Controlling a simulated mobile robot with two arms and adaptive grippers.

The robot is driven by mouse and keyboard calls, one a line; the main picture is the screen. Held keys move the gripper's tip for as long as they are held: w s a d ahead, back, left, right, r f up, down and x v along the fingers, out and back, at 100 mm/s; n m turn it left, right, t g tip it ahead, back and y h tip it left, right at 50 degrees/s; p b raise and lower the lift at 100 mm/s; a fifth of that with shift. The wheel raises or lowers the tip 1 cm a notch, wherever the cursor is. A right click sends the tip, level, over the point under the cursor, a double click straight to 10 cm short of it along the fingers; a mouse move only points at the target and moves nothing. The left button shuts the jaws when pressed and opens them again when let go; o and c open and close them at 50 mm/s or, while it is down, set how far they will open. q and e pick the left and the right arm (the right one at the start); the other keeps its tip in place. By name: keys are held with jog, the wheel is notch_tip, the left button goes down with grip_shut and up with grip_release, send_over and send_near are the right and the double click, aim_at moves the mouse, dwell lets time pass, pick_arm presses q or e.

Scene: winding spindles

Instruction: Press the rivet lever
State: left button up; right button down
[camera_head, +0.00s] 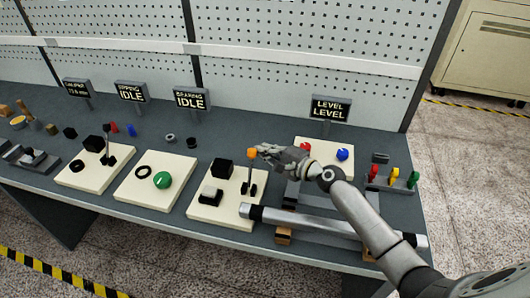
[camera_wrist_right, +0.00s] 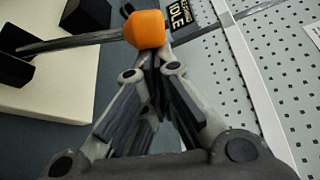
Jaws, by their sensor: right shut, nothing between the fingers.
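The lever with the orange knob (camera_head: 252,154) stands upright on a cream board (camera_head: 222,217) right of the bench's middle. My right gripper (camera_head: 262,149) reaches in from the right, its fingertips at the right side of the knob. In the right wrist view the orange knob (camera_wrist_right: 145,29) is just beyond the fingertips (camera_wrist_right: 152,52), which are closed together with nothing between them. Whether they touch the knob I cannot tell. The lever's rod (camera_wrist_right: 70,43) runs left from the knob to a black base. My left gripper is not in view.
A black block (camera_head: 222,168) and a black-and-white switch (camera_head: 211,195) share the board. Other boards stand left, display signs (camera_head: 190,98) behind.

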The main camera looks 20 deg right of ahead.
aim_at(254, 154)
jog(key=s+n+b, duration=0.1)
jog(key=b, duration=0.1)
jog(key=s+a+n+t+b, duration=0.1)
jog(key=b, duration=0.2)
jog(key=s+a+r+n+t+b, duration=0.1)
jog(key=b, duration=0.1)
jog(key=shift+s+a+r+n+y, duration=0.1)
jog(key=shift+s+a+n+y, duration=0.15)
jog(key=shift+s+n+y, duration=0.15)
jog(key=s+a+n+t+y+b, duration=0.1)
jog(key=s+a+n+b, duration=0.2)
jog(key=s+b, duration=0.2)
jog(key=shift+s+a+r, duration=0.15)
jog(key=shift+a+r, duration=0.15)
jog(key=shift+a, duration=0.05)
jog(key=shift+f, duration=0.1)
